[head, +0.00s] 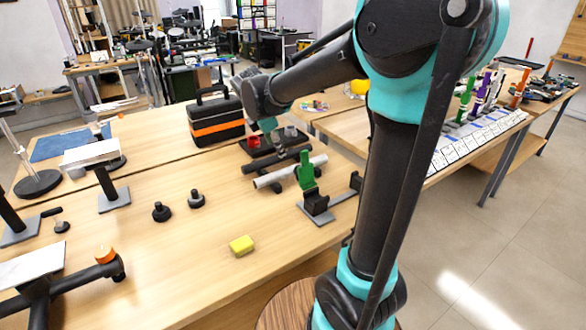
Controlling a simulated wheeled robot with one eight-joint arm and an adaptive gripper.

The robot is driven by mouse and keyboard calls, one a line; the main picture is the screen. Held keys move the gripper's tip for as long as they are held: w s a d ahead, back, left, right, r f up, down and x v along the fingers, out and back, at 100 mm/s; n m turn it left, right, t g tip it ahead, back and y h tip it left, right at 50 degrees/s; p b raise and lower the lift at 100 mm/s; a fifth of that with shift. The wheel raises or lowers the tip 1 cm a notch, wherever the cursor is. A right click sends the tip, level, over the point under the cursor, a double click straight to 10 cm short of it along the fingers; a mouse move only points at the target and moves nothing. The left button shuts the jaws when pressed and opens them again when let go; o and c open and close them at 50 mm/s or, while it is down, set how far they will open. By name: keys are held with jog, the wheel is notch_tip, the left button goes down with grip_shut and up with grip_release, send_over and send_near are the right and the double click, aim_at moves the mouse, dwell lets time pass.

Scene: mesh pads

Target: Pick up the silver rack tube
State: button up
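The silver rack tube (275,178) is a pale, straight tube lying slantwise on a dark rack on the wooden table, near the middle of the head view. A dark tube (275,161) lies roughly parallel just behind it. A green upright piece (305,171) hides part of the silver tube toward its right end. My gripper (273,138) points down from the end of my arm, above the area behind the two tubes. It looks apart from the silver tube. Its fingers are small and dark here, so I cannot tell whether they are open or shut.
A dark tray (258,150) with a red cup (254,141) sits behind the tubes. A black toolbox (216,118) with an orange band stands behind to the left. A yellow block (242,245) lies at the front.

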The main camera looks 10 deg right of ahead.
send_near(286, 169)
jog(key=x, duration=0.5)
jog(key=shift+s+d+f, duration=0.1)
jog(key=shift+s+f, duration=0.1)
jog(key=shift+x, duration=2.55)
jog(key=shift+w, duration=0.2)
jog(key=shift+r, duration=0.1)
grip_shut()
